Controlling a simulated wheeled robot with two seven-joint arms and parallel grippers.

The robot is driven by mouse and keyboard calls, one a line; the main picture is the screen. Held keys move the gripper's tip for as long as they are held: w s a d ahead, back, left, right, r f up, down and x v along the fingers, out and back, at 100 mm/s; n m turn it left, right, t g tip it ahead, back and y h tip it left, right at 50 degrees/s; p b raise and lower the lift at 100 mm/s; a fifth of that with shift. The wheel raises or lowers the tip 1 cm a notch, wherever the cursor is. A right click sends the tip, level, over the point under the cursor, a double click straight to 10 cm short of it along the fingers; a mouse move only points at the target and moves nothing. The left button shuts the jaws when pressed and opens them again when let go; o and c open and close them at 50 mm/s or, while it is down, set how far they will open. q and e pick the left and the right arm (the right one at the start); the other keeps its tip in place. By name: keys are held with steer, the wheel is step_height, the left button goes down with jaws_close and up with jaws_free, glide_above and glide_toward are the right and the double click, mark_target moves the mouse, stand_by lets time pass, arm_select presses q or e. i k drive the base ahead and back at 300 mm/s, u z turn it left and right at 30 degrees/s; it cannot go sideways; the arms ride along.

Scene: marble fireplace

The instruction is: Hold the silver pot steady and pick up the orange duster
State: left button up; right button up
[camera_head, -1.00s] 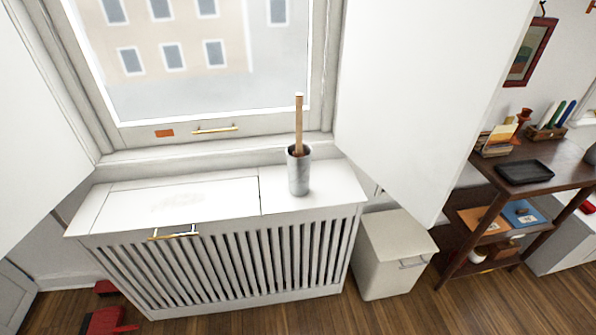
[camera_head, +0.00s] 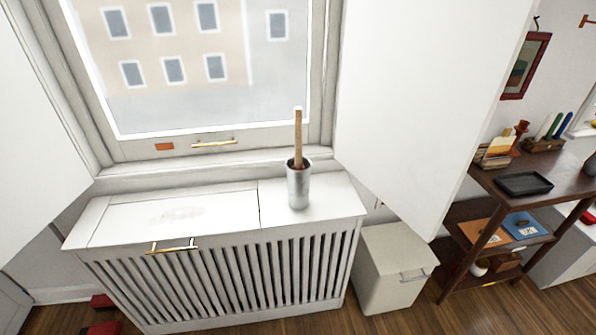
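The silver pot (camera_head: 299,188) stands upright on the right part of the white radiator cover, below the window. A wooden handle (camera_head: 298,135) sticks up out of the pot, leaning slightly; a little reddish-orange shows at the pot's mouth. I take this to be the duster, with its head hidden inside the pot. Neither of my grippers is in view, and nothing touches the pot or the handle.
The radiator cover (camera_head: 160,217) has a lid with a brass handle (camera_head: 172,246). White panels rise at left and right. A lidded white bin (camera_head: 392,265) stands right of the cover. A dark wooden shelf (camera_head: 520,185) holding a black tray (camera_head: 523,184) is farther right.

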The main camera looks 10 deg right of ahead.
mark_target(298, 166)
steer(key=k, duration=0.5)
steer(key=u, duration=0.35)
steer(key=i, duration=1.05)
steer(key=z, duration=0.6)
steer(key=i, duration=0.4)
steer(key=z, duration=0.35)
